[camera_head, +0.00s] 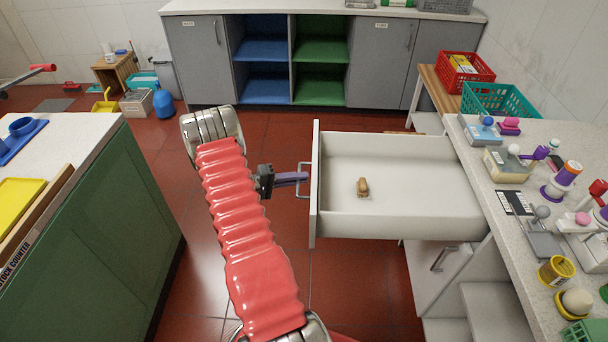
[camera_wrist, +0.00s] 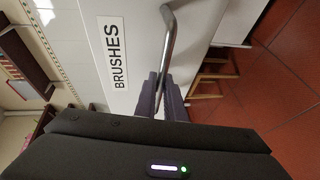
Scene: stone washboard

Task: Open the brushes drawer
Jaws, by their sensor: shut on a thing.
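The brushes drawer (camera_head: 400,213) is white and stands pulled well out from the counter on the right in the head view. A small brown object (camera_head: 362,187) lies on its floor. Its front, with a BRUSHES label (camera_wrist: 114,50), fills the upper middle of the wrist view. A metal bar handle (camera_head: 303,180) is fixed to the front; it also shows in the wrist view (camera_wrist: 169,42). My gripper (camera_head: 300,177) has purple fingers and is shut on the handle; the fingers (camera_wrist: 166,95) lie on both sides of the bar. Part of the grip is hidden by the gripper body.
A green stock counter (camera_head: 90,235) stands at left. Grey cabinets (camera_head: 200,60) line the back. Red tiled floor (camera_head: 165,170) is clear between the counters.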

